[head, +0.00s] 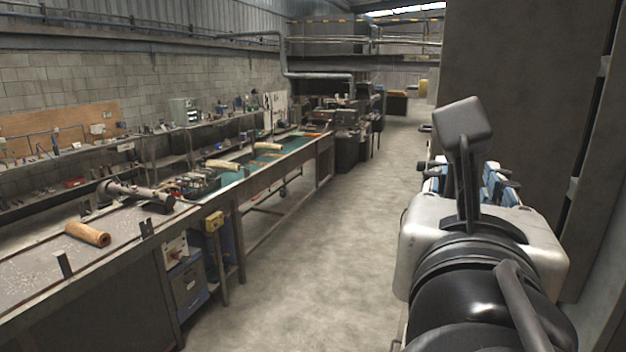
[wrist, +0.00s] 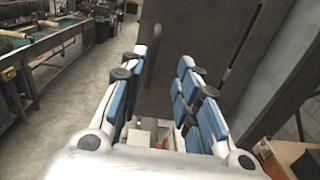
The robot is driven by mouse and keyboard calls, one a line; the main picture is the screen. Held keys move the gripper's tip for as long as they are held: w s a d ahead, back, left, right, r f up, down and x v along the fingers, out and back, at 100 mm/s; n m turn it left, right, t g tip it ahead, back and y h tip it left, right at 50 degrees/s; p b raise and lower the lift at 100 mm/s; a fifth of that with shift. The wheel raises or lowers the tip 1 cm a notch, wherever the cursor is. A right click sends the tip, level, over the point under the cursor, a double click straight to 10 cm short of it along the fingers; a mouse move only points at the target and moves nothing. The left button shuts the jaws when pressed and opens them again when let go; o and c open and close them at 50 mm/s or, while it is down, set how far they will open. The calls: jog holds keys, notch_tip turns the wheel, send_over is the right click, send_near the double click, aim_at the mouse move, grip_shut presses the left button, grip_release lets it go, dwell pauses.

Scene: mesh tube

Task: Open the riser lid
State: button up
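I cannot make out the riser lid for certain in either view. A tall dark grey panel (head: 527,120) stands on the right in the head view. It also fills the upper middle of the wrist view (wrist: 205,45), with a dark narrow bar, perhaps a handle (wrist: 152,58), near its left edge. My gripper (wrist: 163,66) points toward this panel. Its blue-padded fingers are spread apart with nothing between them. In the head view my wrist hides most of the gripper.
A long workbench (head: 120,265) with tools and a brown roll (head: 88,234) runs along the left. The concrete floor (head: 330,230) between bench and panel is clear. In the wrist view, a brown wooden surface (wrist: 285,152) is at the lower right, and small white and red items (wrist: 158,138) show below the fingers.

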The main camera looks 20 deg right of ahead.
jog(key=shift+s+a, duration=0.2)
jog(key=shift+s, duration=0.1)
jog(key=shift+f, duration=0.1)
notch_tip(320, 180, down, 29)
jog(key=s+m+g+y+b, duration=0.2)
jog(key=m+g+y+b, duration=0.45)
jog(key=m, duration=0.55)
jog(key=a+f+m+g+y+b, duration=0.1)
jog(key=a+f+m+y+b, duration=0.1)
jog(key=f+m, duration=0.6)
jog(key=s+a+f+m+g+y+b, duration=0.1)
jog(key=a+f+m+y+b, duration=0.2)
jog(key=a+f+m, duration=0.4)
jog(key=shift+s+a+f+m+g+b, duration=0.2)
jog(key=shift+f+m+g+b, duration=0.25)
jog(key=shift+b, duration=0.3)
jog(key=shift+d+r, duration=0.1)
jog(key=shift+d, duration=0.05)
